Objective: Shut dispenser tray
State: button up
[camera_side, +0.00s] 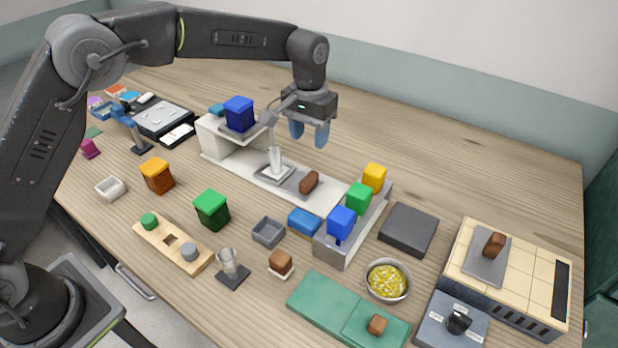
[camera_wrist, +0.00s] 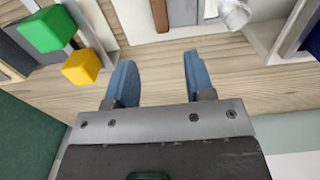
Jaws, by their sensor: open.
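A white dispenser (camera_side: 222,140) with a dark blue block on top stands at the back of the table. The brown block also shows at the top of the wrist view (camera_wrist: 160,14). My gripper (camera_side: 308,134) is open and empty, above and behind the base. Its blue fingers (camera_wrist: 157,78) hang apart over bare wood.
A grey rail with yellow (camera_side: 374,178), green (camera_side: 359,198) and blue cubes (camera_side: 341,222) stands right of the base. A dark grey block (camera_side: 409,230) lies further right. The table behind the base is clear. Several small containers and blocks fill the front.

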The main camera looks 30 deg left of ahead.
aim_at(309, 177)
notch_tip(309, 177, down, 13)
jog(key=shift+r, duration=0.1)
dwell(0.4)
grip_shut()
dwell(0.4)
